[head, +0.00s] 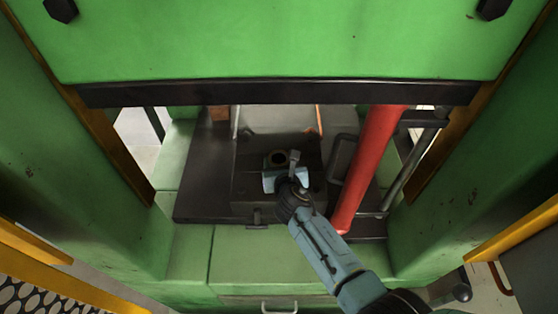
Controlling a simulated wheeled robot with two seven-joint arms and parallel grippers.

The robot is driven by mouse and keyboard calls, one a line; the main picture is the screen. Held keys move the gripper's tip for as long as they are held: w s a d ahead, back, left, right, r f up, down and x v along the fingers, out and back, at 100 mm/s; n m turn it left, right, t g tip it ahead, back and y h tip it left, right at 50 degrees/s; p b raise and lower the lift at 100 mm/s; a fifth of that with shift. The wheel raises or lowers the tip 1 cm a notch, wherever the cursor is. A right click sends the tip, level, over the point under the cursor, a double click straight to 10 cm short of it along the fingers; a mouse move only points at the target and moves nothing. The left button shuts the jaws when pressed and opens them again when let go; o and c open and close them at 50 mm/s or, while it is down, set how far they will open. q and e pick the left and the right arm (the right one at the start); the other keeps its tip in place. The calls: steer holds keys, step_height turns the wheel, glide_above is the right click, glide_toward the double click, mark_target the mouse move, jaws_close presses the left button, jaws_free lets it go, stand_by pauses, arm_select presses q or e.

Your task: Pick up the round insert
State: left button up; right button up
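A small round piece with a dark hole (277,158), which looks like the round insert, sits on the dark block (250,190) inside the green machine. My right arm comes in from the lower right, and my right gripper (284,170) is right at the near side of the round piece, partly covering it. The view is too small to tell whether the fingers are apart or touch the piece. My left gripper is not in view.
A slanted red cylinder (370,165) stands just right of the block, beside a grey rod (415,165). A dark-edged green panel (280,45) hangs above the opening. Green walls (90,190) close both sides. A green ledge with a drawer handle (279,304) is in front.

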steer(key=c, duration=0.7)
steer(key=shift+r, duration=0.1)
